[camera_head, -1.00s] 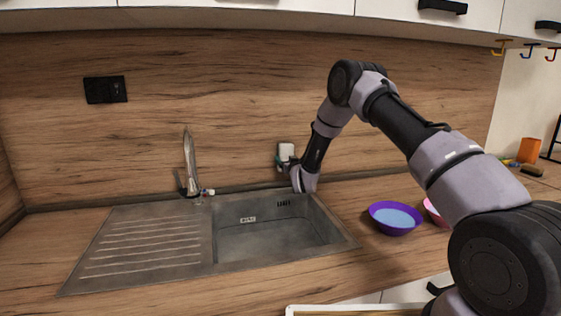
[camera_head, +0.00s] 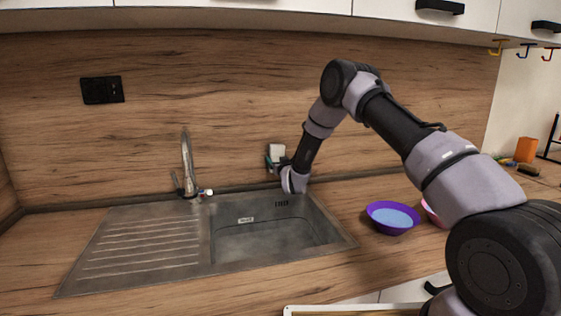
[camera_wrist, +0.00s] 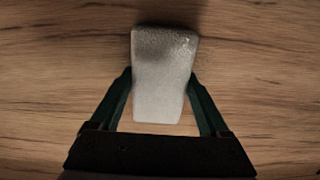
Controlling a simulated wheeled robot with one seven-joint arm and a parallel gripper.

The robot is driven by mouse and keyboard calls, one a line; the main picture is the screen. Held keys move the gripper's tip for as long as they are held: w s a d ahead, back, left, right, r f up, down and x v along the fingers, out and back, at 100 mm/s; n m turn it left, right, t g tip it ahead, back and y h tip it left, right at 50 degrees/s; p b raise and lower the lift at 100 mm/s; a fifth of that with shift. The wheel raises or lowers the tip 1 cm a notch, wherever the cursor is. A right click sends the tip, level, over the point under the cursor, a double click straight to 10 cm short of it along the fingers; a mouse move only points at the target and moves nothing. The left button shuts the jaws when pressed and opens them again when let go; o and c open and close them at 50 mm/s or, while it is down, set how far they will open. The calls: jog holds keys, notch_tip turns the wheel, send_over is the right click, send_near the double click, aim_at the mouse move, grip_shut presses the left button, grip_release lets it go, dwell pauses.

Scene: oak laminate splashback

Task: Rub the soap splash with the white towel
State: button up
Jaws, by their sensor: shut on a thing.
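My gripper (camera_wrist: 160,95) is shut on the white towel (camera_wrist: 163,88), a pale folded block between the two green-dark fingers in the wrist view. The wood splashback fills the view behind it. In the head view the towel (camera_head: 276,153) shows small and pale behind the sink's back edge, up close to the splashback, with my gripper (camera_head: 274,161) around it. Whether the towel touches the wood cannot be told. I cannot make out a soap splash in either view; the towel and gripper hide part of the wood.
The steel sink (camera_head: 140,243) with its tap (camera_head: 188,165) lies below and left of my gripper. A purple bowl (camera_head: 373,222) and a partly hidden pink bowl (camera_head: 429,211) stand right of the sink. A black socket (camera_head: 101,90) is on the splashback at left.

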aim_at(258, 157)
jog(key=shift+s+a+r, duration=0.1)
jog(key=shift+s+a, duration=0.15)
jog(key=shift+a, duration=0.85)
jog(key=shift+s+a, duration=0.25)
jog(key=shift+a, duration=0.85)
jog(key=shift+s+a+r, duration=0.1)
jog(key=shift+s+a, duration=0.15)
jog(key=shift+a, duration=0.95)
jog(key=shift+s, duration=0.5)
jog(key=shift+d+v, duration=0.2)
jog(key=shift+v, duration=2.3)
jog(key=shift+f, duration=0.2)
jog(key=shift+v, duration=1.4)
